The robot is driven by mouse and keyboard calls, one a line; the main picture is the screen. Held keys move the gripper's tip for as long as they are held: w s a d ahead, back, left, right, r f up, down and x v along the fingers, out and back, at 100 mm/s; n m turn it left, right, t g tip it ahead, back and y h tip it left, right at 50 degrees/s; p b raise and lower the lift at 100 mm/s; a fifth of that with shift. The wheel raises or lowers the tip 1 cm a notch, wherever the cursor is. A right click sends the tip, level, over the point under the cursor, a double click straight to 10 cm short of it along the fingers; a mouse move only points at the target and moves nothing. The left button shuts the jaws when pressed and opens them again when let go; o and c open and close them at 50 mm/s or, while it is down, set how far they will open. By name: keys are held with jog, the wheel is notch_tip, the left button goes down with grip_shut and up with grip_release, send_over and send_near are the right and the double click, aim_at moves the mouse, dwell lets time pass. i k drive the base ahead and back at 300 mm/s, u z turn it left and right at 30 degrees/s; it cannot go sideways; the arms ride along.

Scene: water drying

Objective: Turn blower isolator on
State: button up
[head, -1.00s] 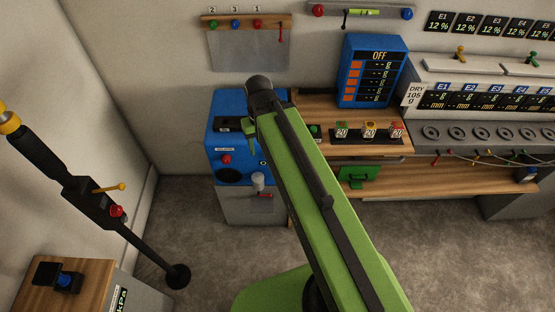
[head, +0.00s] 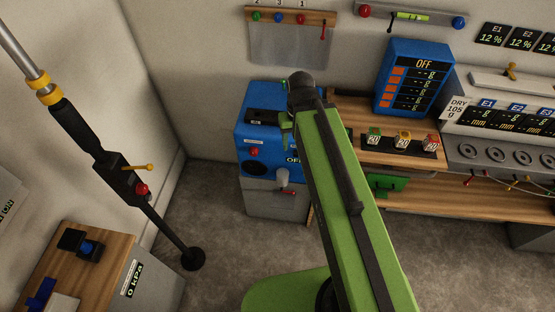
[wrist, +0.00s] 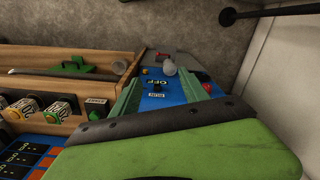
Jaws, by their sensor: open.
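The blue blower box (head: 258,165) stands on a grey cabinet by the back wall. A red knob (head: 254,152) sits on its front below a small white label too small to read; "OFF" lettering shows further right, partly behind my arm. In the wrist view the blue panel (wrist: 172,97) shows "OFF", a second label and a small black part between my fingers. A red round part (wrist: 207,87) shows near the right finger. My gripper (wrist: 160,92) is open and empty, its green fingers pointing at the panel. Whether they touch it cannot be told.
A grey rounded part (head: 282,178) and a red handle (head: 291,193) are low on the front. The wooden bench (head: 350,137) with coloured blocks is to the right. A black pole (head: 150,205) stands left. Floor between is clear.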

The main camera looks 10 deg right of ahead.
aim_at(254, 151)
jog(key=u, duration=1.35)
jog(key=k, duration=0.55)
jog(key=u, duration=0.7)
jog(key=k, duration=0.8)
jog(key=z, duration=0.2)
jog(key=i, duration=0.8)
jog(key=u, duration=0.05)
